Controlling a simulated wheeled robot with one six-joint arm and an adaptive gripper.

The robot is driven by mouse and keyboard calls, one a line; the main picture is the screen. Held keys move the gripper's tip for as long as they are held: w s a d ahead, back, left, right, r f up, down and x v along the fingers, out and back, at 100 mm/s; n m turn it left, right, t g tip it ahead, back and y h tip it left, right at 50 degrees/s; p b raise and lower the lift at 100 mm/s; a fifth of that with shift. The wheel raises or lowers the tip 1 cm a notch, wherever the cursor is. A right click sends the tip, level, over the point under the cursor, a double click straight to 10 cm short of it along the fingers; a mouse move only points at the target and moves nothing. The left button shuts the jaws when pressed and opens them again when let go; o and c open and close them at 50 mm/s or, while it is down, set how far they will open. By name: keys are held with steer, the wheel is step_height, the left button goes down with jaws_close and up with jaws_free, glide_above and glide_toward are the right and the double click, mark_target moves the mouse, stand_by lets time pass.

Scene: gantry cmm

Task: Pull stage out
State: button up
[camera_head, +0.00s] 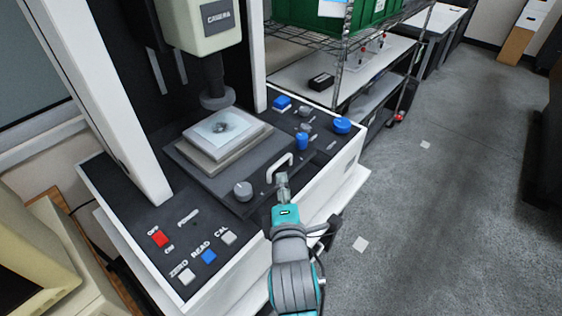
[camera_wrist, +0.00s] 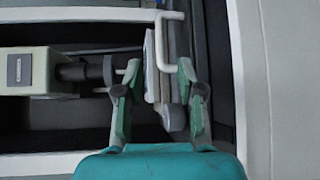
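The stage (camera_head: 192,172) is a dark sliding plate on the measuring machine, bearing a pale raised block with a light glassy top (camera_head: 222,127). A white bar handle (camera_head: 280,166) stands on its front right edge; it also shows in the wrist view (camera_wrist: 162,42). My gripper (camera_head: 283,180) is just in front of the handle in the head view. In the wrist view my gripper (camera_wrist: 158,72) has its fingers apart, with the handle's lower end between the fingertips in the picture. I cannot tell whether they touch it. A grey knob (camera_head: 243,190) is left of the handle.
The camera column (camera_head: 216,85) hangs above the stage. Blue knobs (camera_head: 342,125) are at the right of the panel, and red, blue and white buttons (camera_head: 208,256) at the front left. A wire shelf (camera_head: 345,55) stands behind. Open floor (camera_head: 430,200) lies to the right.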

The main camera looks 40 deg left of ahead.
mark_target(281, 164)
steer(key=x, duration=1)
steer(key=shift+w, duration=0.1)
jaws_close()
